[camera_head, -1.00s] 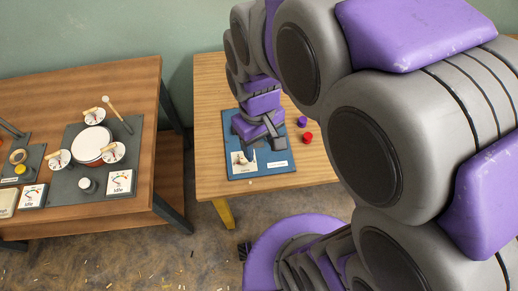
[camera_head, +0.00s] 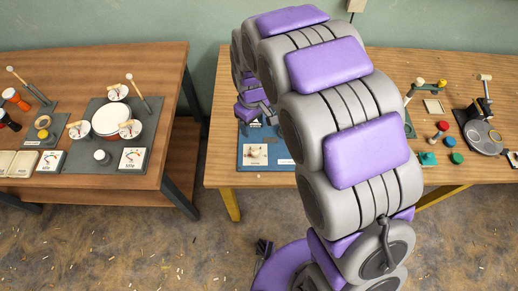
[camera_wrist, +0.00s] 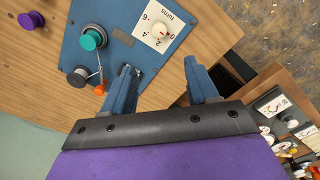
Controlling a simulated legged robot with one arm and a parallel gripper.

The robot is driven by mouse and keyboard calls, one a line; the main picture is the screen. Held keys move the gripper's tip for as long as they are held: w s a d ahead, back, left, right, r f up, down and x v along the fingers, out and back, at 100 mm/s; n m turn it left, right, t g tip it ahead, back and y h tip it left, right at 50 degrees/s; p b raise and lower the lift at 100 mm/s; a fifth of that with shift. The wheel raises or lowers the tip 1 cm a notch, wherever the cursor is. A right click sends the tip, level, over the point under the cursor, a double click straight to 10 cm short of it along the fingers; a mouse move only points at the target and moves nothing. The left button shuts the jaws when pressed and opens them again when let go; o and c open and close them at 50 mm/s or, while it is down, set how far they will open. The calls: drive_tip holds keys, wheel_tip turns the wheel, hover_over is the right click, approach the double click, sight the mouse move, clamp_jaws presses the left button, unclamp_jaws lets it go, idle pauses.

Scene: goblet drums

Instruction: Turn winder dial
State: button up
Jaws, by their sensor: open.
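The winder dial is a pale knob with a red mark on a white card (camera_wrist: 160,29) printed "turns" and numbers, at the top of the wrist view. It also shows in the head view as a white card (camera_head: 256,161) with a small knob, on the blue board (camera_head: 248,136). My gripper (camera_wrist: 162,82) is open, with its two blue fingers apart and nothing between them. The dial lies beyond the fingertips, apart from them. In the head view my arm hides much of the board behind the dial, and the fingers are hard to make out.
The blue board also carries a teal spool (camera_wrist: 93,38), a dark grey spool (camera_wrist: 78,77) and an orange piece (camera_wrist: 100,89). A purple spool (camera_wrist: 30,20) stands off the board. A second table (camera_head: 165,165) with drum parts stands left, across a gap.

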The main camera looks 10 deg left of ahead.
sight(255, 151)
wheel_tip(255, 151, down, 16)
drive_tip(key=b, duration=0.3)
drive_tip(key=shift+d, duration=0.15)
drive_tip(key=shift+c, duration=0.4)
drive_tip(key=c, duration=1)
drive_tip(key=shift+o, duration=0.2)
